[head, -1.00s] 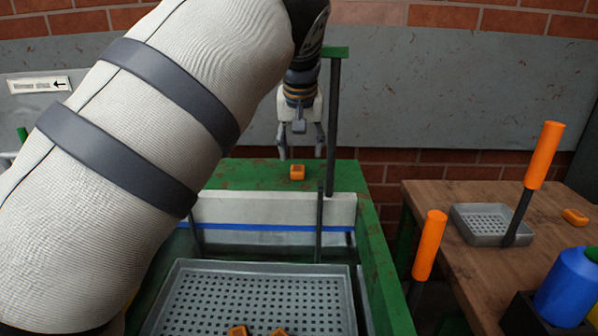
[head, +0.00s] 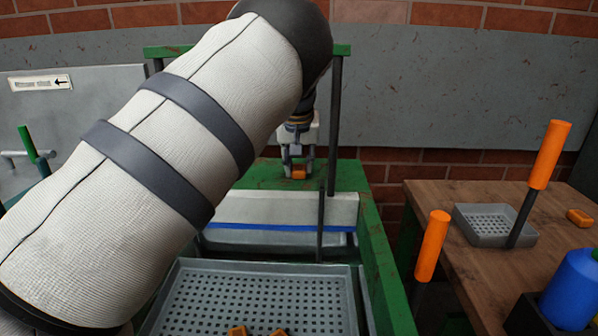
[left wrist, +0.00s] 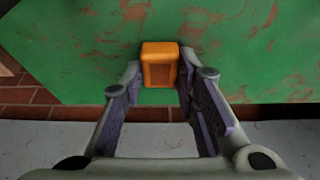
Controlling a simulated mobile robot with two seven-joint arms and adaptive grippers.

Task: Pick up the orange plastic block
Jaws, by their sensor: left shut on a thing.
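The orange plastic block (head: 299,172) sits on the green ledge (head: 262,176) at the far end of the belt frame. My left gripper (head: 297,172) is lowered around it, with one finger on each side. In the left wrist view the block (left wrist: 160,64) lies between the tips of the left gripper (left wrist: 160,82), which is shut on it. The block still appears to be at the height of the green surface. My right gripper is not in view.
A grey perforated tray (head: 250,290) with orange blocks (head: 238,331) is in front. Orange-handled levers (head: 432,245) stand near the table.

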